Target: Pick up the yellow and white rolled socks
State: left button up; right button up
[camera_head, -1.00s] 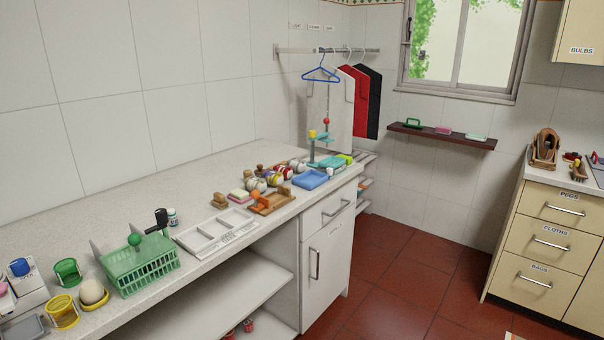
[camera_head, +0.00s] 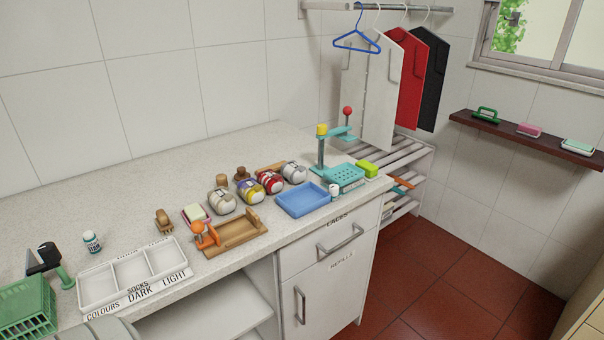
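The yellow and white rolled socks (camera_head: 249,190) lie on the worktop in a slanting row of rolled socks. The roll shows yellow, white and some purple. A beige roll (camera_head: 222,202) is close on its left, and a red and white roll (camera_head: 269,182) is close on its right. A pale grey roll (camera_head: 294,173) lies at the far right of the row. I cannot tell whether neighbouring rolls touch. Neither gripper can be made out in this view.
A wooden tray (camera_head: 240,237) is in front of the rolls and a blue tray (camera_head: 302,200) is to their right. A white three-part sorter (camera_head: 104,288) and a green basket (camera_head: 25,308) stand left. The worktop behind is mostly clear.

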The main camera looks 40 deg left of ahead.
aim_at(252, 191)
jog(key=i+l+u, duration=0.1)
jog(key=i+u, duration=0.2)
jog(key=i, duration=0.2)
jog(key=i+l+u, duration=0.35)
jog(key=i, duration=0.2)
jog(key=i+l+u, duration=0.3)
jog(key=i, duration=0.15)
